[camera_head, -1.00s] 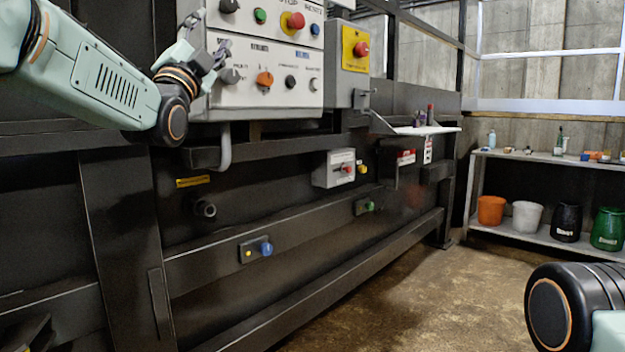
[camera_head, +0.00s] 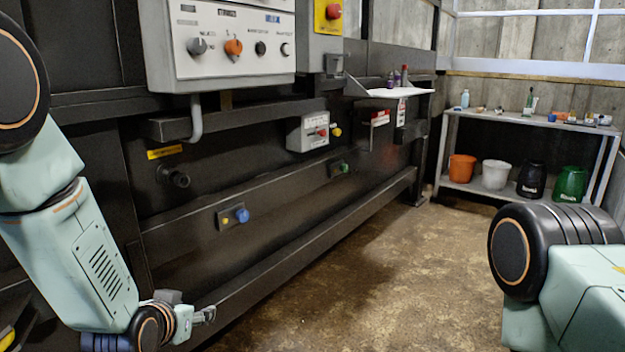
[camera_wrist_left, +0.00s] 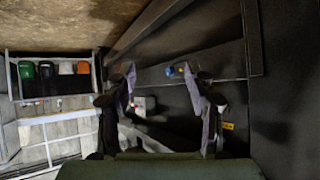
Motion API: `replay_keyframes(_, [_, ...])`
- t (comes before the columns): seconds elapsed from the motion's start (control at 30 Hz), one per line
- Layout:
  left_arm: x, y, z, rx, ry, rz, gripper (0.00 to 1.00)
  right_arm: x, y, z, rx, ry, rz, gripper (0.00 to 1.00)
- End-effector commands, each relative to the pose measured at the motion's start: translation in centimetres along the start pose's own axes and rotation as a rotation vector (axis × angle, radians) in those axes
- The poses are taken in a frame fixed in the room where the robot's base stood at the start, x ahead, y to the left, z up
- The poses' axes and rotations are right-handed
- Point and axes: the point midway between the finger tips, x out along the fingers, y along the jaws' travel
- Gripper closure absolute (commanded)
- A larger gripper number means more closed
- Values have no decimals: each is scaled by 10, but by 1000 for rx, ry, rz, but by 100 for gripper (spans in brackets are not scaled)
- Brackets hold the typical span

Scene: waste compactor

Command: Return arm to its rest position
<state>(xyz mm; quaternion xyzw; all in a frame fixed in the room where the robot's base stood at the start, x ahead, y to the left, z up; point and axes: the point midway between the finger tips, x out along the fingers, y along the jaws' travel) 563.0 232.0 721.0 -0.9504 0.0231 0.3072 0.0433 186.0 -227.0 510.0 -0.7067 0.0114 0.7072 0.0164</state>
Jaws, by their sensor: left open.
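My left arm (camera_head: 95,250) comes in from the left edge of the head view and hangs down in front of the compactor. Its left gripper (camera_head: 208,314) is low, near the compactor's lower rail, well below the control panel (camera_head: 235,45). In the left wrist view the two fingers of the left gripper (camera_wrist_left: 165,85) stand apart with nothing between them. My right arm (camera_head: 560,265) shows at the lower right of the head view; its gripper is out of the picture.
The dark compactor front carries a blue button (camera_head: 242,215), a grey switch box (camera_head: 308,132) and a pipe stub (camera_head: 178,178). A small white shelf (camera_head: 400,92) juts out. A metal rack (camera_head: 455,185) with several buckets stands at the back right. The middle floor (camera_head: 350,270) is clear.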

Motion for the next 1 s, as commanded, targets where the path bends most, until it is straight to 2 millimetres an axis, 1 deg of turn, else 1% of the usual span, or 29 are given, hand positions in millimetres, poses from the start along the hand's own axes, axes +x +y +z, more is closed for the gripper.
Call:
replay_keyframes(0.03, [-8,4,33,-25,-82,6,46,-7,0,0,0,0,0,60])
replay_keyframes(0.07, [-13,6,52,-41,-128,8,46,-9,0,0,0,0,0,60])
replay_keyframes(0.1, [-21,9,77,-61,-188,11,46,-12,0,0,0,0,0,60])
replay_keyframes(0.13, [-27,11,95,-75,-232,11,46,-15,0,0,0,0,0,60])
replay_keyframes(0.17, [-35,14,114,-89,-278,12,46,-17,0,0,0,0,0,60])
replay_keyframes(0.2, [-46,16,137,-103,-339,11,46,-20,0,0,0,0,0,60])
replay_keyframes(0.27, [-65,20,172,-124,-430,10,46,-25,0,0,0,0,0,60])
replay_keyframes(0.3, [-80,23,194,-134,-490,8,46,-29,0,0,0,0,0,60])
replay_keyframes(0.37, [-103,26,224,-144,-580,7,46,-34,0,0,0,0,0,60])
replay_keyframes(0.4, [-120,29,244,-145,-638,8,46,-38,0,0,0,0,0,60])
replay_keyframes(0.47, [-146,32,270,-145,-721,9,46,-44,0,0,0,0,0,60])
replay_keyframes(0.5, [-162,34,285,-144,-770,10,46,-47,0,0,0,0,0,60])
replay_keyframes(0.6, [-196,38,314,-141,-871,14,46,-56,0,0,0,0,0,60])
replay_keyframes(0.7, [-212,40,331,-139,-923,17,46,-61,0,0,0,0,0,60])
replay_keyframes(0.8, [-219,41,339,-138,-946,18,46,-62,0,0,0,0,0,60])
replay_keyframes(1.0, [-219,41,341,-137,-948,18,46,-61,0,0,0,0,0,60])
